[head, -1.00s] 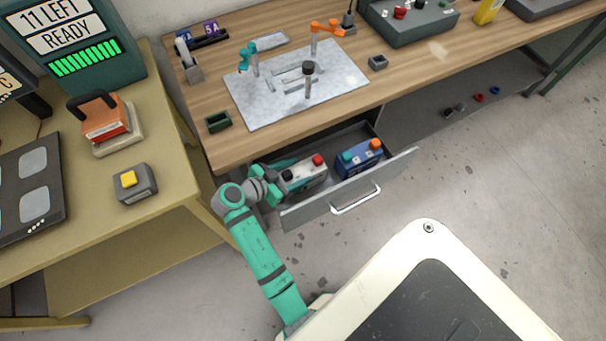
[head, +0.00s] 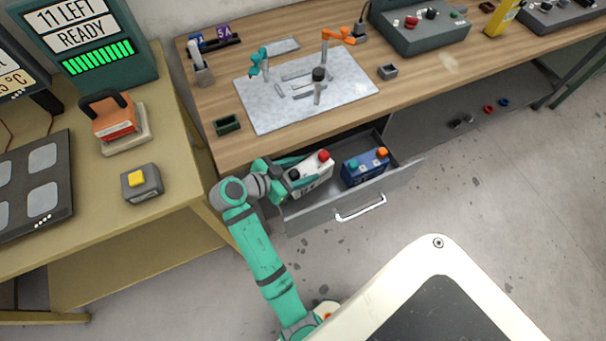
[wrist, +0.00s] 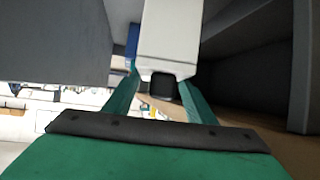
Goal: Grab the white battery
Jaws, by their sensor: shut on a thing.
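The white battery (head: 318,174), with a red and a black terminal on top, is at the left end of the open drawer (head: 338,207) in the head view. My gripper (head: 290,170) reaches into the drawer from the left and is shut on the battery. In the wrist view the battery (wrist: 171,40) sits between the two green fingers (wrist: 158,95), one on each side, with a dark terminal near them. The battery's lower part is partly hidden by the drawer front and my gripper.
A blue battery (head: 364,166) with orange and teal terminals stands to the right in the same drawer. The wooden bench top (head: 208,125) overhangs the drawer's back. A yellow table (head: 178,185) stands close on the left. Open floor lies to the right.

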